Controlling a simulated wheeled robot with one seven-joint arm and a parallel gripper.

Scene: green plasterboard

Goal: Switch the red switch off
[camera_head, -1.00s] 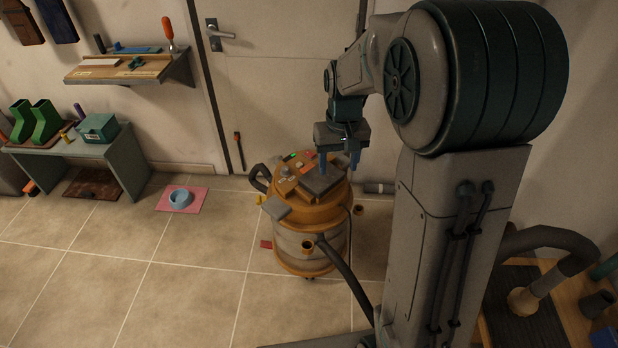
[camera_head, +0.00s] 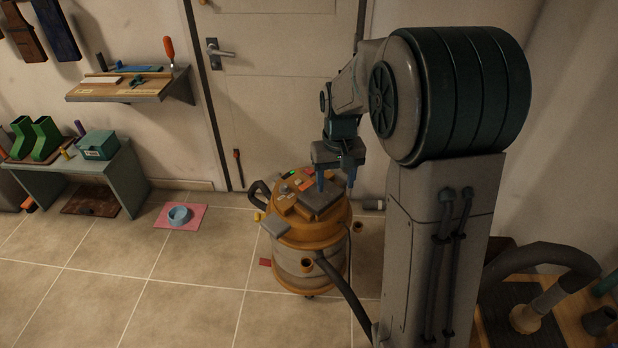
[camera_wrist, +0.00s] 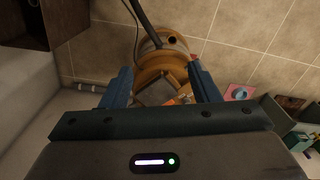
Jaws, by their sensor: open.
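An orange and grey canister vacuum (camera_head: 322,237) stands on the floor by the door. Its top carries a dark grey plate (camera_head: 320,199), small brown blocks, a small green part and a small red part (camera_head: 307,172), which looks like the red switch. Its on or off position is too small to tell. My gripper (camera_head: 336,182) is open and empty, pointing down above the vacuum's top, near the grey plate and right of the red part. In the wrist view, the blue fingers (camera_wrist: 160,70) are apart over the vacuum (camera_wrist: 150,72), with an orange-red patch partly hidden below.
A dark hose (camera_head: 345,285) runs from the vacuum toward my body. A pink mat with a blue bowl (camera_head: 179,215) lies left of it. A green-grey bench (camera_head: 122,172) and a wall shelf (camera_head: 130,86) are further left. Floor in front is clear.

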